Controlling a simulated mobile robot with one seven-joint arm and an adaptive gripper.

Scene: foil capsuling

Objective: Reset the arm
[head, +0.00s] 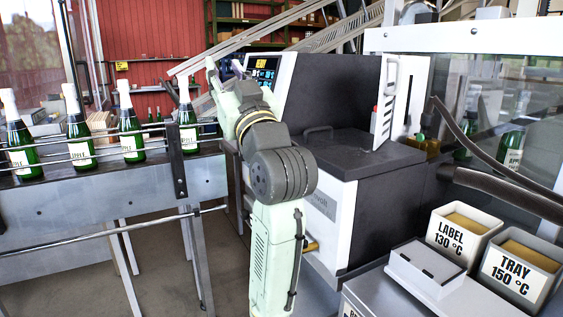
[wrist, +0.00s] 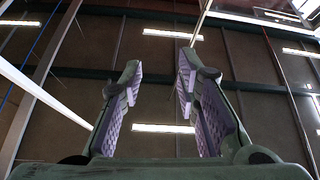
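My arm rises in the middle of the head view, with my gripper (head: 224,70) at its top, pointing upward beside the dark machine. In the wrist view my gripper (wrist: 159,85) has its two purple-padded fingers apart, with nothing between them. Behind the fingers only the ceiling and its lamps show. My gripper touches nothing that I can see.
Green bottles (head: 78,140) with white tops stand on a conveyor (head: 110,185) at left. A dark-and-white machine (head: 345,150) stands close to my arm's right. Bins labelled LABEL (head: 447,243) and TRAY (head: 515,278) sit at lower right, beside a white box (head: 428,265).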

